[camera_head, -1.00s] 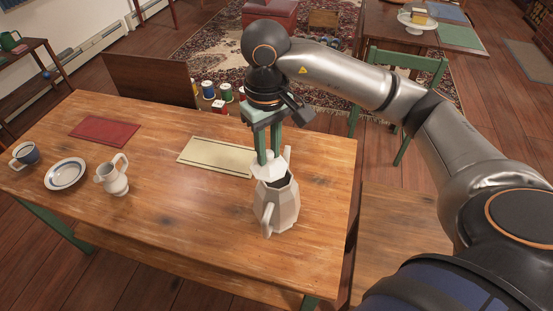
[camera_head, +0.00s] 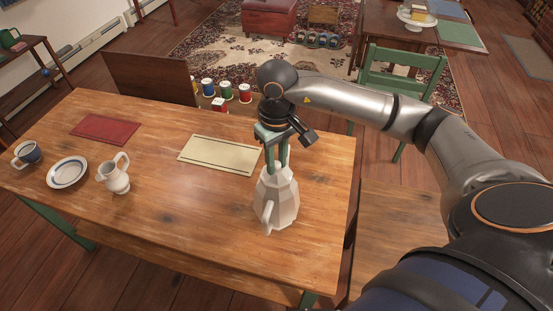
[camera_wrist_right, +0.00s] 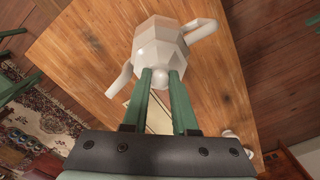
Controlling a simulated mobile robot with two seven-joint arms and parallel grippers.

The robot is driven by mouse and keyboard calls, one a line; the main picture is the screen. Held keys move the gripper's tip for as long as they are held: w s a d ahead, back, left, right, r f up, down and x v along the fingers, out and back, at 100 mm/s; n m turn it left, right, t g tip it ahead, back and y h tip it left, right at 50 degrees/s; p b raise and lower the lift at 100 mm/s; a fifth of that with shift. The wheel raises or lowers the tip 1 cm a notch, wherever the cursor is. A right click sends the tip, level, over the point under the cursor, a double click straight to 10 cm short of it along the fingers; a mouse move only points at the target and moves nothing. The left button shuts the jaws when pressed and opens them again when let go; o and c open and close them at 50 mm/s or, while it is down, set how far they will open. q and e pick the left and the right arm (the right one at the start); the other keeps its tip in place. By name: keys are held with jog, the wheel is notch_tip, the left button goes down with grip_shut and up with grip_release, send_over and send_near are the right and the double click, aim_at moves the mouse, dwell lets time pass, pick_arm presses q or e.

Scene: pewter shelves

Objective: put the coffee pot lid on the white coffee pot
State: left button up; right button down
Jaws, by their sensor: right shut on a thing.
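The white coffee pot (camera_head: 283,205) stands upright on the wooden table, faceted, with its handle toward me. The white coffee pot lid (camera_head: 272,172) is at the top of the pot, covering its mouth; I cannot tell whether it is fully seated. My right gripper (camera_head: 277,162) is directly above the pot, pointing down, shut on the lid's knob. In the right wrist view the knob (camera_wrist_right: 160,77) shows between the green fingertips, with the pot's handle (camera_wrist_right: 200,30) and spout (camera_wrist_right: 120,80) on either side. My left gripper is not in view.
On the wooden table (camera_head: 190,225) are a cream placemat (camera_head: 218,154), a red placemat (camera_head: 105,128), a white jug (camera_head: 114,176), a plate (camera_head: 67,172) and a cup (camera_head: 27,154). Table around the pot is clear. A green chair (camera_head: 405,62) stands behind.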

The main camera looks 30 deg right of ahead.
aim_at(277, 162)
jog(key=c, duration=0.7)
grip_release()
jog(key=shift+r, duration=0.1)
notch_tip(277, 162, up, 12)
